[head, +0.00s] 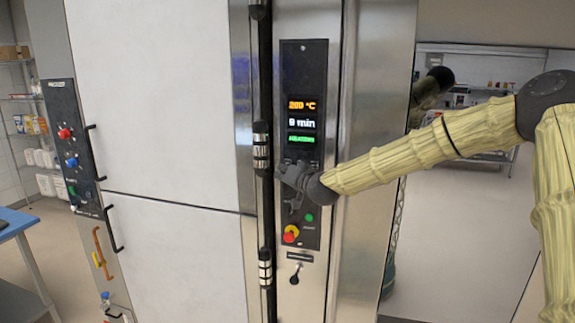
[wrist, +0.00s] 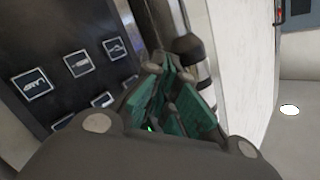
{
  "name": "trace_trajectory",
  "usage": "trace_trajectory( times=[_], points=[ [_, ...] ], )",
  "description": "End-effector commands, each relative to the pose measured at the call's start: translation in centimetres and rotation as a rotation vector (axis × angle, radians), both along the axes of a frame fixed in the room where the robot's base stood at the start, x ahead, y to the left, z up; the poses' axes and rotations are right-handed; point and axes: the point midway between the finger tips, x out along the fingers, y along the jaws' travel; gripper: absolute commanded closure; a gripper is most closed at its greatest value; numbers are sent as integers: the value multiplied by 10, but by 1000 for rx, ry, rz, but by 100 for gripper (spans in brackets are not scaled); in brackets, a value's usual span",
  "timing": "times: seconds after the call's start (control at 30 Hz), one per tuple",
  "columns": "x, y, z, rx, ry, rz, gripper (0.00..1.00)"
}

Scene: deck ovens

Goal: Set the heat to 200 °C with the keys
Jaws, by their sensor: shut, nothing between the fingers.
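The dark control panel (head: 318,60) is on a steel column between the oven door and the right-hand steel side. Its orange display (head: 301,105) reads about 200 °C; the last digit is blurred and could be a 0 or a 9. Below it a white line reads 9 min, with a green line under that. In the wrist view, square white-framed keys (wrist: 78,63) show on the panel at left. My gripper (head: 290,188) is shut and empty in front of the key area and hides most keys in the head view. Its fingertips (wrist: 165,78) lie right of the visible keys; I cannot tell whether they touch the panel.
A red and yellow stop button (head: 291,234) and a green button (head: 309,217) sit low on the panel. A vertical dark bar (head: 265,205) runs close by on the left. White oven doors (head: 160,100) fill the left side. Open floor lies at right.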

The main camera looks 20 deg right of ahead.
Motion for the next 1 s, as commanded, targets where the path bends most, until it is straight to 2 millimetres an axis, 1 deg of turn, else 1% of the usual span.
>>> trace_trajectory(
  times=[0.2, 0.4, 0.87, 0.93, 0.97, 1.0],
  points=[
    [-14, 10, 0, 0, 0, 1, 100],
    [-24, 17, 1, -1, 0, 2, 100],
    [-25, 17, 0, 0, 1, 1, 100],
    [-26, 18, -4, -2, 5, 2, 100],
    [-27, 19, -8, -4, 11, 4, 100],
    [-28, 22, -16, -7, 21, 6, 100]
  ],
)
